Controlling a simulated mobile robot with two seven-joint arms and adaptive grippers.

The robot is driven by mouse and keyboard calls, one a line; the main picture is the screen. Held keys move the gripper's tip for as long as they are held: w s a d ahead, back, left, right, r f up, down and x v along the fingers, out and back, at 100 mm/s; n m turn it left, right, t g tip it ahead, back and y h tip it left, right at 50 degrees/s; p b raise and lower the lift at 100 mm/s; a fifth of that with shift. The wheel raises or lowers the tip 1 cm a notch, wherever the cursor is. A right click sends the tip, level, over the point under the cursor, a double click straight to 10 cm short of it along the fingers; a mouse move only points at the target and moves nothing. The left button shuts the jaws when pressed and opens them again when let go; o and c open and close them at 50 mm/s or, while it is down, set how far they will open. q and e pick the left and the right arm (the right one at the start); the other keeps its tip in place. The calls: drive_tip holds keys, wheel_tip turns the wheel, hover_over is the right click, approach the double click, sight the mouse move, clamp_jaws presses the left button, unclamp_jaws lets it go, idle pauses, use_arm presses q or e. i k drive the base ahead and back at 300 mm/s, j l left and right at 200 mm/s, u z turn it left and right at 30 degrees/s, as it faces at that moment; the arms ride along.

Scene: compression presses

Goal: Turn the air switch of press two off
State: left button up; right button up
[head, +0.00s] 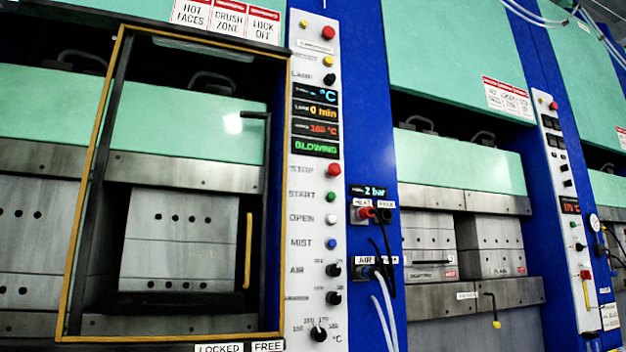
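A white control panel (312,180) stands upright on a blue column, beside a press with a yellow-edged guard frame. Its air switch (333,271) is a black knob next to the word AIR, with small position marks above it. I cannot tell clearly which mark the knob points to. A display (316,147) higher on the panel reads BLOWING in green. No press number is readable, so I cannot tell from the picture which press is number two. Neither of my grippers is in view.
Another black knob (333,298) and a temperature dial (319,334) sit below the air switch. Above it are blue, white, green and red buttons. Hoses (384,310) hang from ports right of the panel. A second press panel (571,200) stands farther right.

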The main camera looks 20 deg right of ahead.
sight(333, 270)
drive_tip(key=z, duration=0.5)
drive_tip(key=i+l+z, duration=0.15)
drive_tip(key=z, duration=0.25)
drive_tip(key=i+l+z, duration=0.1)
drive_tip(key=z, duration=0.25)
drive_tip(key=i+z, duration=0.2)
drive_tip(key=z, duration=0.2)
